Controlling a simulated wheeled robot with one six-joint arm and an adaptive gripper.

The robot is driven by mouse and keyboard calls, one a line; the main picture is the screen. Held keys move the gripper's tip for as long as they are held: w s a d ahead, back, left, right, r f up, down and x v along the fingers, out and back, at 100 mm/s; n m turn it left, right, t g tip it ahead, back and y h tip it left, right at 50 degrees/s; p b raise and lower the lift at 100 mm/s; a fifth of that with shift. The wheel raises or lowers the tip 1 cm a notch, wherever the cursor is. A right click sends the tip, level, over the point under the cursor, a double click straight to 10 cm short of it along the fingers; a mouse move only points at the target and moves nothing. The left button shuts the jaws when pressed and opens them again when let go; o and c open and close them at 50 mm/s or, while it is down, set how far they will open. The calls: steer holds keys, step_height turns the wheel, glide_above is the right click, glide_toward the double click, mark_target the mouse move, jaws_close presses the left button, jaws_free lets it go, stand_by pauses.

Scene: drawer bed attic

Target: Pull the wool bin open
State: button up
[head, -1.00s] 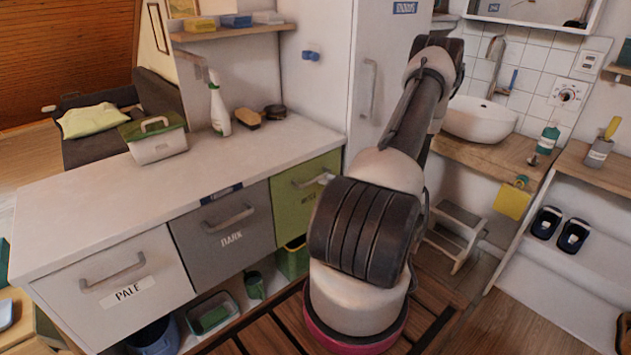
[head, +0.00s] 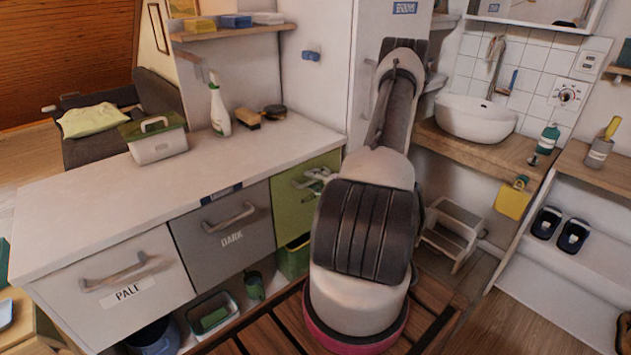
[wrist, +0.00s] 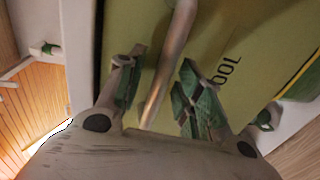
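The wool bin (head: 290,208) is the green drawer front at the right end of the counter, and it looks shut in the head view. In the wrist view its green face (wrist: 232,45) carries dark lettering, of which "OOL" is readable. Its pale bar handle (wrist: 181,28) runs down between the two fingers of my gripper (wrist: 160,88). The fingers are spread, with gaps showing between them and the bar. In the head view my gripper (head: 318,180) is at the bin's front, partly hidden by my arm, and the bin's label is hidden there.
The dark bin (head: 222,238) and pale bin (head: 115,290) are beside it, both shut. A white counter (head: 190,185) lies above, with a caddy (head: 157,140) and spray bottle (head: 219,108). A step stool (head: 454,235) stands right of my arm. Slatted wooden flooring (head: 268,325) lies in front.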

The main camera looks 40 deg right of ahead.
jaws_close()
steer(key=f+v, duration=0.2)
steer(key=v, duration=1.1)
steer(key=s+f+v, duration=0.1)
steer(key=f+v, duration=0.2)
steer(key=v, duration=1.1)
steer(key=shift+s+f, duration=0.2)
steer(key=shift+f, duration=0.1)
jaws_free()
steer(key=shift+s, duration=0.1)
steer(key=v, duration=1.1)
steer(key=shift+s, duration=0.4)
